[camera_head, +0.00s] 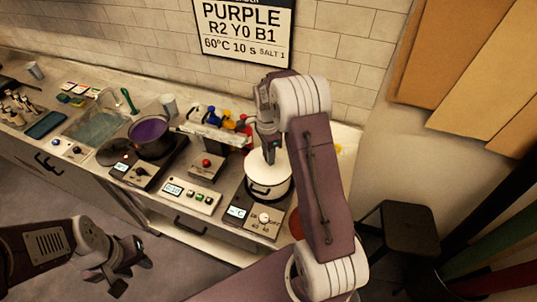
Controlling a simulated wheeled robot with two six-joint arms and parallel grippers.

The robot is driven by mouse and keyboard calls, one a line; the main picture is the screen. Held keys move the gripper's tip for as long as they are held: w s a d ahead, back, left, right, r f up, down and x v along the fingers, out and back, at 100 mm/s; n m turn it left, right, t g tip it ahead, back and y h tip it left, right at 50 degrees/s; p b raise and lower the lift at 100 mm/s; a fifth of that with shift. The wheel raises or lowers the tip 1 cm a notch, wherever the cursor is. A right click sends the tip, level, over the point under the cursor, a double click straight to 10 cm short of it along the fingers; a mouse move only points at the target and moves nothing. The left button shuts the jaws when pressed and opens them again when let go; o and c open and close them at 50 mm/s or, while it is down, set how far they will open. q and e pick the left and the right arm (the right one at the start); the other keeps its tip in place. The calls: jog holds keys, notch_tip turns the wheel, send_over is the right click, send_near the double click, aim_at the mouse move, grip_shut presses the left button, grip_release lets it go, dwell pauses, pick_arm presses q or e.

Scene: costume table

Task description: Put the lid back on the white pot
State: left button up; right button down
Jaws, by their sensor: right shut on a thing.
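The white pot (270,191) stands on the right-hand hot plate, with a dark handle on its near side. A pale lid (279,169) is at the pot's top, under my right gripper (269,156). My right gripper points down and is shut on the lid; its grip point is small and partly hidden by the fingers. I cannot tell whether the lid rests fully on the rim or is slightly above it. My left gripper (127,267) is open and empty, low at the left in front of the counter, far from the pot.
A dark pot (151,143) with purple liquid stands on the left hot plate, beside a dark round disc (113,152). A control box (190,196) and a red-button box (206,166) lie between the plates. A rack of coloured bottles (215,125) stands behind. A dark stool (403,228) is at right.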

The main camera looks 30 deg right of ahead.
dwell(0.4)
jog(key=c, duration=0.5)
grip_release()
jog(key=shift+r, duration=0.1)
notch_tip(320, 180, up, 7)
jog(key=p, duration=0.6)
grip_shut()
dwell(0.4)
